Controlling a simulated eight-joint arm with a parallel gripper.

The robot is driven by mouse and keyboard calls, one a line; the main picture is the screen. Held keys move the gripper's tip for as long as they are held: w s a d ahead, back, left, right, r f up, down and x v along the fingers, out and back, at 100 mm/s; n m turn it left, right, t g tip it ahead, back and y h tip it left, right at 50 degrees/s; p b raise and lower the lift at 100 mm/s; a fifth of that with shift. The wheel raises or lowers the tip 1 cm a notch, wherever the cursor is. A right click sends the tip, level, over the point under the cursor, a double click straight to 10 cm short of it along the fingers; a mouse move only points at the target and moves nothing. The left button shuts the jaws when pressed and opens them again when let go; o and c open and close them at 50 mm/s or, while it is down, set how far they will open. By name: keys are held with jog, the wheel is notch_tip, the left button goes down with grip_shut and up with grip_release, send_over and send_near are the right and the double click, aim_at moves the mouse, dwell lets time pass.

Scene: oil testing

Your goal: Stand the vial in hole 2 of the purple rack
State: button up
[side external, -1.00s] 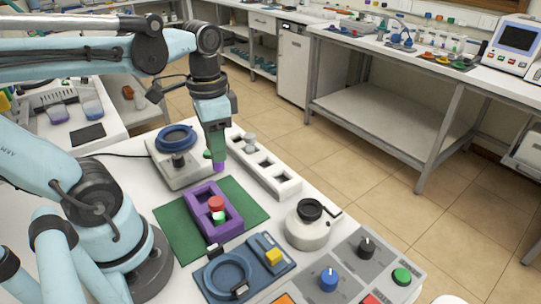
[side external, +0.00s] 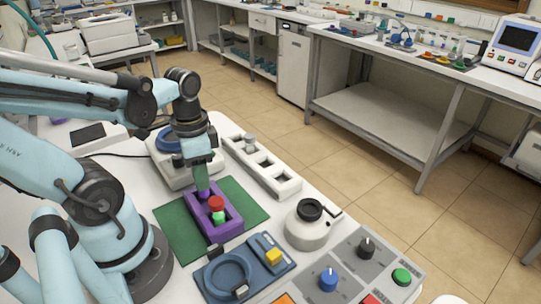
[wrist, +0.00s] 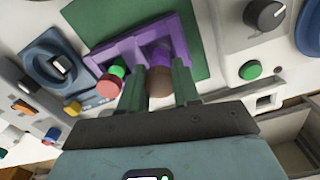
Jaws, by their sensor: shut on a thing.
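The purple rack (side external: 229,229) lies on a green mat (side external: 168,220); it also shows in the wrist view (wrist: 180,38). A vial with a red cap (side external: 216,202) and green body stands in the rack. My gripper (side external: 202,181) is shut on another vial, whose purple lower part (side external: 203,190) shows below the fingers. The wrist view shows this held vial (wrist: 160,57) between the fingers, with a brownish top, over the rack beside the red-capped vial. It is at the far end of the rack; whether its bottom is inside a hole cannot be told.
A white holder with square holes (side external: 285,187) stands right of the rack and carries a grey-topped item. A white device with a black top (side external: 308,228), a blue fixture with a yellow block (side external: 273,256) and a knob panel (side external: 345,265) are near. A device with a blue ring stands behind.

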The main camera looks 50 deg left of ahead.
jog(key=shift+f, duration=1.25)
jog(key=shift+f, duration=0.15)
jog(key=o, duration=1)
jog(key=shift+o, duration=0.2)
notch_tip(320, 180, up, 12)
jog(key=w+d+f+n+t, duration=0.2)
jog(key=w+d+t, duration=0.4)
jog(key=w, duration=0.4)
jog(key=shift+f+n+t, duration=0.4)
jog(key=shift+f+t, duration=0.05)
jog(key=shift+t, duration=0.15)
